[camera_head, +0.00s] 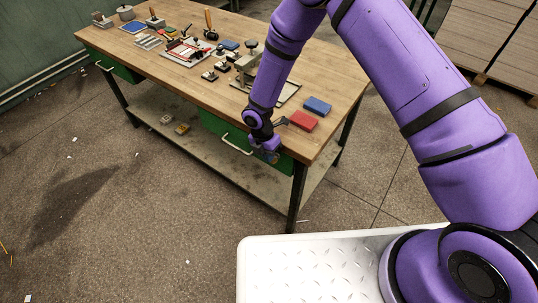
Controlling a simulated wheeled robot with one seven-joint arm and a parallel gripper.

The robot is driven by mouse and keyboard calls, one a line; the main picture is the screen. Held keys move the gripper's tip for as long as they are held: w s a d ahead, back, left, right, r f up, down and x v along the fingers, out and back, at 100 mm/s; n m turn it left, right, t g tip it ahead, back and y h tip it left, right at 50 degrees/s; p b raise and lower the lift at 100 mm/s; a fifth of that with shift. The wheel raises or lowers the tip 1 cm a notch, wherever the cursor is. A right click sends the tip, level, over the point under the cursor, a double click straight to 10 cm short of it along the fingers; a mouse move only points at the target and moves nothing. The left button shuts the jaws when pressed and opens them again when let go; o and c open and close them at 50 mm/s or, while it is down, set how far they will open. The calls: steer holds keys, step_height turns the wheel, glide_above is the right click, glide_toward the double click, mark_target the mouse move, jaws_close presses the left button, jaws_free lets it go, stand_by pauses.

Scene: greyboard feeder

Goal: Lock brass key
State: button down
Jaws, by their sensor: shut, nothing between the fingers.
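My purple arm reaches to the front edge of the wooden workbench (150,64). My gripper (268,156) is at the front of the green drawer (215,124) under the bench top, close to the drawer's right end. Its fingers are small and dark in this view; they are shut with nothing in them. I cannot tell whether they touch the drawer front. A pale handle (236,146) is on the drawer, left of my gripper. No brass key or lock can be made out; my wrist hides part of the drawer front.
A red box (303,121) and a blue box (318,106) lie on the bench near its right end. Several tools and a press (248,60) stand further back. Another green drawer (110,66) is at the left. Stacked boards (490,40) stand at the back right.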

steer(key=shift+w+a+f, duration=0.1)
steer(key=shift+a+f, duration=0.05)
steer(key=shift+w+a+f, duration=0.2)
steer(key=shift+f, duration=0.15)
stand_by(0.6)
stand_by(0.4)
steer(key=shift+s+d+r+h, duration=0.25)
steer(key=shift+s+d+h, duration=0.05)
steer(key=shift+s+d, duration=0.3)
steer(key=shift+d, duration=0.15)
steer(key=v, duration=1.4)
steer(key=shift+w+r, duration=0.2)
steer(key=shift+w, duration=0.15)
